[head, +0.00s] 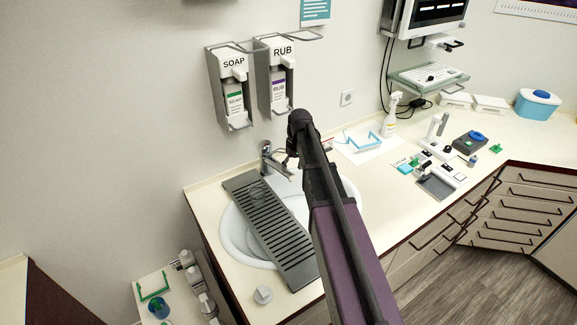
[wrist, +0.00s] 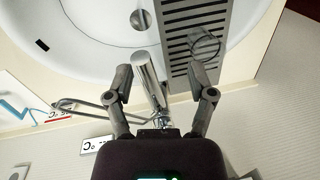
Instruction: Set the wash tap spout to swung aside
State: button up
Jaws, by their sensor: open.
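The wash tap (head: 267,158) stands at the back of the round white basin (head: 232,236), against the wall. In the wrist view its chrome spout (wrist: 147,76) points out over the basin, toward the drain (wrist: 140,19). My gripper (wrist: 163,78) is open, with one finger on each side of the spout. The spout lies nearer the left finger, and a gap shows on both sides. I cannot tell their height difference. In the head view my arm hides most of the gripper and part of the basin.
A grey slatted drainer (head: 270,232) lies across the basin, with a clear glass (wrist: 204,46) on it, close beyond my right finger. A bent wire lever (wrist: 85,106) is left of the tap. Soap (head: 234,92) and rub (head: 279,80) dispensers hang above. A spray bottle (head: 391,115) stands right.

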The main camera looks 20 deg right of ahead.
jog(key=p, duration=0.2)
send_near(289, 172)
notch_tip(289, 172, up, 2)
jog(key=d, duration=0.1)
jog(key=shift+w+r+n+y, duration=0.1)
jog(key=shift+w+n+y, duration=0.2)
jog(key=shift+w+n, duration=0.1)
jog(key=f+b, duration=0.4)
jog(key=a+f+b, duration=0.1)
jog(key=f+b, duration=0.4)
jog(key=a+f+b, duration=0.1)
jog(key=f+b, duration=0.3)
jog(key=shift+s+a+f, duration=0.25)
jog(key=shift+s+f, duration=0.05)
jog(key=shift+s, duration=0.05)
dwell(0.5)
grip_shut()
